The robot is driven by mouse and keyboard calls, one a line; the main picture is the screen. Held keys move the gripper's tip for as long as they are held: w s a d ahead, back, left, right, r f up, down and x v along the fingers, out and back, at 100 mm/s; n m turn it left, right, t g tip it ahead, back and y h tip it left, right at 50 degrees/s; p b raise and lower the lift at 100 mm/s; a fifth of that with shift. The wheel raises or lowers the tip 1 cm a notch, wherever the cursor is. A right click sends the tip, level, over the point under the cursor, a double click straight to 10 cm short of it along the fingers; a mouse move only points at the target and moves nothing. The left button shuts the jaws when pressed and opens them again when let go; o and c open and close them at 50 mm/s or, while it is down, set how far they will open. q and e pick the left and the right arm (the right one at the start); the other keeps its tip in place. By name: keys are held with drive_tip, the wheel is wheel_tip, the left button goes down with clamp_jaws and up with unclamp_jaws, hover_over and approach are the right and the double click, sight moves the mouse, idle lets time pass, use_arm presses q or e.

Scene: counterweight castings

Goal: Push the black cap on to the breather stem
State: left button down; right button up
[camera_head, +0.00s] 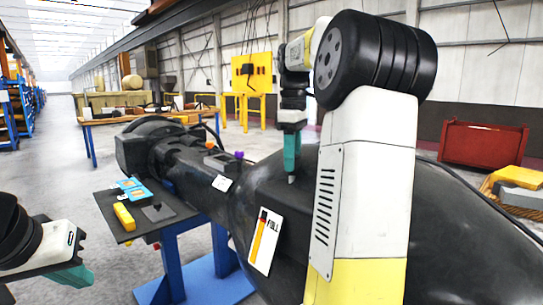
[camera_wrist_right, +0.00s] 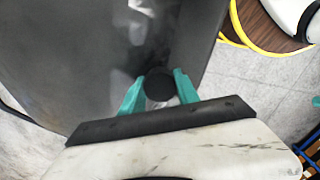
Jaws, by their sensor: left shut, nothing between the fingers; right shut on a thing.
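The black cap (camera_wrist_right: 158,85) shows as a dark round disc between the teal fingers of my right gripper (camera_head: 291,172) in the right wrist view. The right gripper is shut on it and points down at the large black casting (camera_head: 212,180). In the head view the cap is only a small dark tip below the fingers, close to the casting's upper surface. I cannot tell whether it touches. The breather stem cannot be made out; the cap and fingers may hide it. My left gripper (camera_head: 75,276) is shut and empty at the lower left, well away from the casting.
A dark shelf (camera_head: 140,228) beside the casting holds a yellow block (camera_head: 124,217) and blue items (camera_head: 130,186). A purple piece (camera_head: 239,154) stands up from the casting. A label marked FULL (camera_head: 263,240) is on its side. A blue stand (camera_head: 195,280) is underneath.

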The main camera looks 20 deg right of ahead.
drive_tip(key=shift+f, duration=0.75)
drive_tip(key=o, duration=1.2)
wheel_tip(320, 180, up, 8)
drive_tip(key=shift+f, duration=0.1)
drive_tip(key=s+a+f+m+t+y, duration=0.2)
drive_tip(key=s+a+f+m+t, duration=0.4)
drive_tip(key=s+a+f, duration=1)
drive_tip(key=s+a+m, duration=0.1)
drive_tip(key=m, duration=0.1)
drive_tip(key=shift+s+m, duration=0.35)
drive_tip(key=shift+m, duration=0.05)
